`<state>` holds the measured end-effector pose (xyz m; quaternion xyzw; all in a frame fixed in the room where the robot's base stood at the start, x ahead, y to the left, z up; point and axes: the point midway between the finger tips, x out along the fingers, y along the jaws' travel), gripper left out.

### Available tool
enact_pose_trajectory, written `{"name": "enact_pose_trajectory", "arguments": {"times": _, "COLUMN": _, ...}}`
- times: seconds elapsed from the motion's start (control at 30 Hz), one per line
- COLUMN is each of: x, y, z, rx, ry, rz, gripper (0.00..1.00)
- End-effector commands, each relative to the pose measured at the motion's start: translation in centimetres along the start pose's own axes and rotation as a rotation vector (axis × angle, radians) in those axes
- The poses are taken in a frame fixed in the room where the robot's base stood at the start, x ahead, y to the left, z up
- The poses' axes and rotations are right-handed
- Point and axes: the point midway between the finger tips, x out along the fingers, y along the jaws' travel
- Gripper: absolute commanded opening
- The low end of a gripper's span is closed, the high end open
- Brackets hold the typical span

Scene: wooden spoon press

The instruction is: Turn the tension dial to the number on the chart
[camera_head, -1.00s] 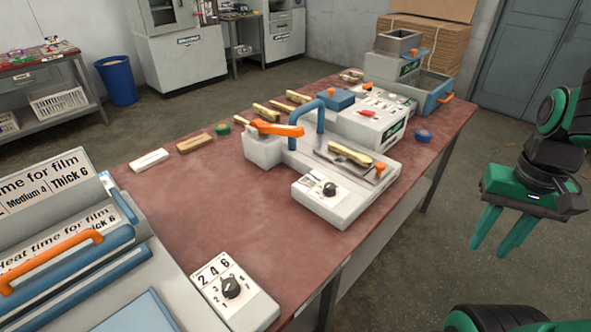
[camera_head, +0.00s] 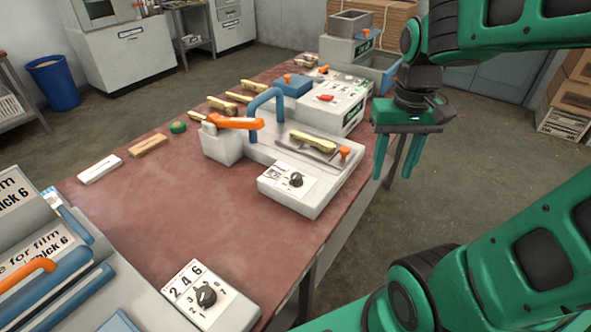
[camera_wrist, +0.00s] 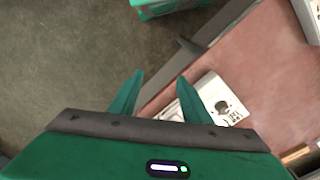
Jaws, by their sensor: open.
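A white press (camera_head: 310,200) on the red-brown table has a dark dial (camera_head: 296,180) on a small panel at its front. A second dark dial (camera_head: 206,296) sits on the sealer's panel in the foreground, by the numbers 2, 4, 6. A chart (camera_head: 20,205) at the left edge is cut off; "film" and "Thick 6" show in part. My gripper (camera_head: 393,172) is open and empty, pointing down beyond the table's right edge, right of the press and apart from both dials. In the wrist view, my fingers (camera_wrist: 158,85) are spread, with a white dial panel (camera_wrist: 215,98) beyond them.
An orange lever (camera_head: 235,122) and blue arch handle (camera_head: 266,100) stand on the press. A control box (camera_head: 340,105) stands behind it. Wooden pieces (camera_head: 148,146) and a green roll (camera_head: 178,127) lie at left. The table (camera_head: 150,215) is clear between press and sealer.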

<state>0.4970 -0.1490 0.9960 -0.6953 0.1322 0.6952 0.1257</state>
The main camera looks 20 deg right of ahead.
Motion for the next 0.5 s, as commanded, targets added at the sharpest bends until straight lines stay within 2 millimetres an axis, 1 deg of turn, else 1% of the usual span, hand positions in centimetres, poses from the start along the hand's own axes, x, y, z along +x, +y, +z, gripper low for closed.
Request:
{"name": "enact_pose_trajectory", "arguments": {"times": 0.03, "x": -0.3, "y": -1.9, "z": -1.9, "rx": -0.061, "ry": -0.003, "rz": 0.004, "gripper": 0.43}}
{"name": "enact_pose_trajectory", "arguments": {"times": 0.07, "x": -0.5, "y": -3.0, "z": -2.9, "rx": -0.094, "ry": -0.002, "rz": 0.003, "gripper": 0.43}}
{"name": "enact_pose_trajectory", "arguments": {"times": 0.1, "x": -0.7, "y": -4.6, "z": -4.1, "rx": -0.139, "ry": -0.002, "rz": 0.003, "gripper": 0.43}}
{"name": "enact_pose_trajectory", "arguments": {"times": 0.17, "x": -0.9, "y": -7.1, "z": -5.8, "rx": -0.204, "ry": -0.001, "rz": 0.000, "gripper": 0.43}}
{"name": "enact_pose_trajectory", "arguments": {"times": 0.2, "x": -1.0, "y": -8.8, "z": -6.7, "rx": -0.246, "ry": -0.002, "rz": -0.003, "gripper": 0.43}}
{"name": "enact_pose_trajectory", "arguments": {"times": 0.27, "x": -1.0, "y": -11.2, "z": -8.0, "rx": -0.303, "ry": -0.002, "rz": -0.008, "gripper": 0.43}}
{"name": "enact_pose_trajectory", "arguments": {"times": 0.3, "x": -1.0, "y": -12.8, "z": -8.6, "rx": -0.339, "ry": -0.003, "rz": -0.012, "gripper": 0.43}}
{"name": "enact_pose_trajectory", "arguments": {"times": 0.4, "x": -0.9, "y": -16.0, "z": -9.8, "rx": -0.409, "ry": -0.005, "rz": -0.022, "gripper": 0.43}}
{"name": "enact_pose_trajectory", "arguments": {"times": 0.5, "x": -0.7, "y": -18.1, "z": -10.4, "rx": -0.455, "ry": -0.006, "rz": -0.030, "gripper": 0.43}}
